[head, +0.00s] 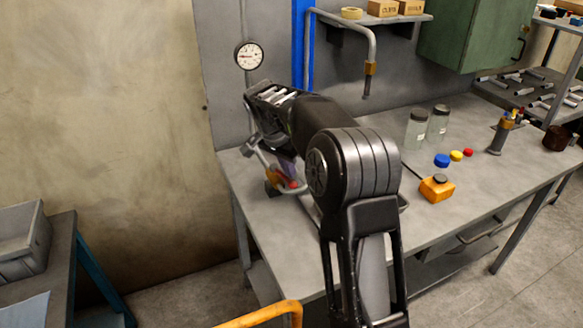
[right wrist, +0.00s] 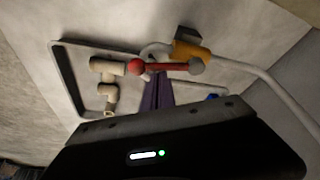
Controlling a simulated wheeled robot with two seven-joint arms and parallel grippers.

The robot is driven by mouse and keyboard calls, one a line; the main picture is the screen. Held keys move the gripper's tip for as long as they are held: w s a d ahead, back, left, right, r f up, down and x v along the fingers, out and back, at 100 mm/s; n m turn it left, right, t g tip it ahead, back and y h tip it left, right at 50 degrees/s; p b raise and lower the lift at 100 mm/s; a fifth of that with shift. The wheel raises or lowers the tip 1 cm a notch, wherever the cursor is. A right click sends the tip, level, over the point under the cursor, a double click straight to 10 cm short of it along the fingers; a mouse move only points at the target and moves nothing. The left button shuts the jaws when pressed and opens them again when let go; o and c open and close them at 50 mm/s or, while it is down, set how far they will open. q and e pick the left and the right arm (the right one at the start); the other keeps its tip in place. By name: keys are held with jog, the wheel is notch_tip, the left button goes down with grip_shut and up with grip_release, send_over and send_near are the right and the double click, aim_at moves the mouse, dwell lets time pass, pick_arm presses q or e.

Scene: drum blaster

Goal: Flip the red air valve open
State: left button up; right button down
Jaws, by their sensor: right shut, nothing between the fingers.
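The red air valve lever (head: 291,185) is at the left front part of the workbench, partly hidden behind my right arm in the head view. In the right wrist view the red lever (right wrist: 165,66) lies roughly crosswise, with a round grey knob at its right end and a yellow-orange valve body (right wrist: 188,50) beside it. My right gripper (head: 287,170) is shut and empty, its purple-dark fingers (right wrist: 156,92) pointing at the lever. Its tips look very close to the lever's left half; I cannot tell whether they touch. My left gripper is not in view.
A pressure gauge (head: 249,55) hangs on the wall panel behind the valve. A grey pipe (right wrist: 262,75) and tray-like frame surround the valve. The bench's right front is clear.

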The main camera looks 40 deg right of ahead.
jog(key=shift+a+f, duration=0.1)
jog(key=shift+a, duration=0.7)
notch_tip(320, 180, up, 10)
jog(key=d, duration=0.1)
jog(key=shift+p, duration=0.35)
dwell(0.5)
jog(key=shift+s, duration=0.15)
dwell(0.3)
